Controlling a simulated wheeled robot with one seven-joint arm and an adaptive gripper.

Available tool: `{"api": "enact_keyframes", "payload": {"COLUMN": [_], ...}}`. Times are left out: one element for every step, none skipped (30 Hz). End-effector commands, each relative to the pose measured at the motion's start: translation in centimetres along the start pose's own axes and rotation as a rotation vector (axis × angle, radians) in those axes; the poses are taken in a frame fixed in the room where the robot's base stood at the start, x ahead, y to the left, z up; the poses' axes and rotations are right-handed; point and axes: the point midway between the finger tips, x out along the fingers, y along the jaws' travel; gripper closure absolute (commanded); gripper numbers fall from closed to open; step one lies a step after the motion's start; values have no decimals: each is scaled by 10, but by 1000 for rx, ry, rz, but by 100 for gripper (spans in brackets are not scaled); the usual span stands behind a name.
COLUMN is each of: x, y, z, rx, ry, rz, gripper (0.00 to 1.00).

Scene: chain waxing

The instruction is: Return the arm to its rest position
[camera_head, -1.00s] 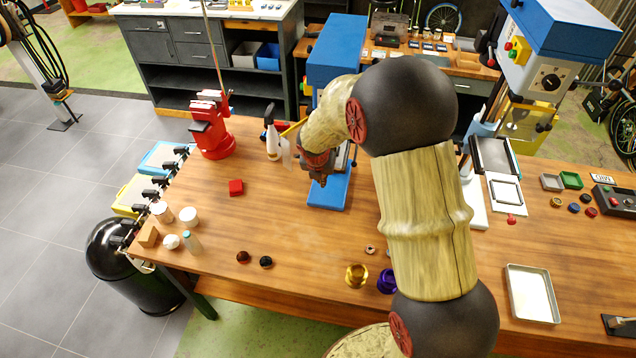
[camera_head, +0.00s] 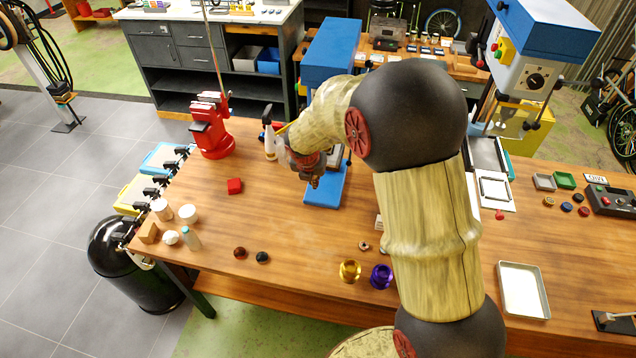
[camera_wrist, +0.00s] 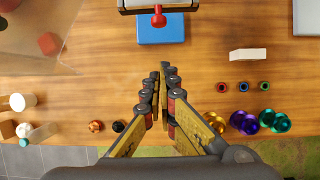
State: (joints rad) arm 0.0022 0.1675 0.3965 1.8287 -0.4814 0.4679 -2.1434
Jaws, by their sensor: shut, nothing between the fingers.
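My arm fills the middle of the head view, bent above the wooden bench (camera_head: 225,220). My gripper (camera_head: 315,180) hangs over the bench in front of the blue-based machine (camera_head: 325,195), partly hidden by its own wrist. In the wrist view my gripper (camera_wrist: 163,78) points at the bench with its fingers together and nothing between them. The fingertips are apart from the blue base (camera_wrist: 161,30), which shows beyond them.
A red vise (camera_head: 211,135) and a red block (camera_head: 234,186) are left of my gripper. Gold (camera_head: 349,271) and purple (camera_head: 381,276) cups stand near the front edge. A metal tray (camera_head: 523,290) lies at right. Much of the bench's middle is bare.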

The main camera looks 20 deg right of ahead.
Motion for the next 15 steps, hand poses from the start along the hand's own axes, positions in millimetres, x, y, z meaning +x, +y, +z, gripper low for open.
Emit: {"api": "enact_keyframes", "payload": {"x": [-10, -16, -24, -29, -34, -40, -45, -48, -52, -55, -57, -59, -60, -61, -62], "y": [0, 0, 0, 0, 0, 0, 0, 0, 0, -1, -1, -1, -1, -1, -1], "z": [-2, -2, -2, -3, -3, -2, -2, -2, -2, -3, -3, -3, -3, -3, -3], "rx": [-2, -2, -1, -2, -3, -3, -2, -1, -1, -1, -2, -2, -3, -3, -3], "ry": [3, 3, 3, 4, 4, 3, 4, 5, 5, 5, 5, 6, 7, 7, 7], "rz": [-2, -2, -1, -2, -2, -1, -2, -3, -3, -3, -3, -4, -4, -5, -5], "gripper": [100, 100, 100, 100, 100, 100, 100, 100, 100, 100, 100, 100, 100, 100, 100]}}
